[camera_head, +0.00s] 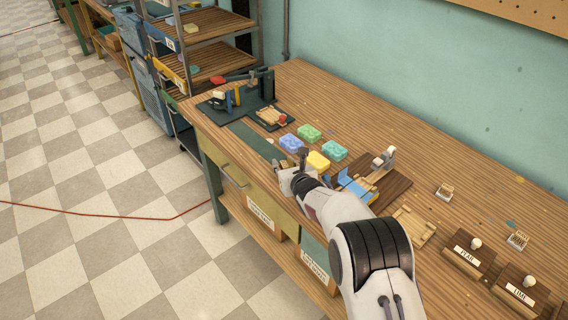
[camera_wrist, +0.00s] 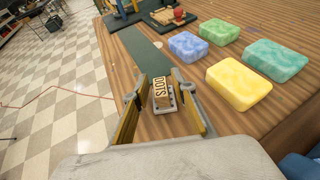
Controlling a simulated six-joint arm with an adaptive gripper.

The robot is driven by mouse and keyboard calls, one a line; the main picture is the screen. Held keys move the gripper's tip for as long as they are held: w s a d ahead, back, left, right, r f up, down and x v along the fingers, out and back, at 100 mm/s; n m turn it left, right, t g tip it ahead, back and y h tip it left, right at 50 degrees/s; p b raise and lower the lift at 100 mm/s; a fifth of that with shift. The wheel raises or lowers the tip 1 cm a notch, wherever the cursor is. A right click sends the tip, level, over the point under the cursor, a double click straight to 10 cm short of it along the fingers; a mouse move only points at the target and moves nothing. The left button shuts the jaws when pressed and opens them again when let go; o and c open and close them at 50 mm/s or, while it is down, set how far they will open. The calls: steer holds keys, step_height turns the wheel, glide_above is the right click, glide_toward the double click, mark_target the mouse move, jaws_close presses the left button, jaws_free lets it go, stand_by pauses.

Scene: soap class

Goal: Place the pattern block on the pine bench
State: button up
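A small wooden block lettered DOTS (camera_wrist: 161,94), which I take to be the pattern block, shows in the wrist view between the fingers of my gripper (camera_wrist: 160,88). A pale grey piece is at its base. Narrow gaps seem to show between the block and both fingers, so my gripper looks open around it. Whether the block touches the bench is unclear. In the head view my gripper (camera_head: 290,178) is low over the front edge of the striped wooden bench (camera_head: 420,175), and the block cannot be made out there. The bench also shows in the wrist view (camera_wrist: 115,60).
Blue (camera_head: 290,142), green (camera_head: 309,132), teal (camera_head: 334,150) and yellow (camera_head: 318,161) soap bars lie right beside my gripper. A dark green strip (camera_head: 256,140) runs along the bench. Lettered blocks with knobs (camera_head: 468,252) stand at right. The bench's right middle has bare room.

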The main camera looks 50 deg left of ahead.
steer(key=shift+d+r, duration=0.1)
steer(key=shift+r, duration=0.1)
stand_by(0.4)
steer(key=shift+v, duration=5.95)
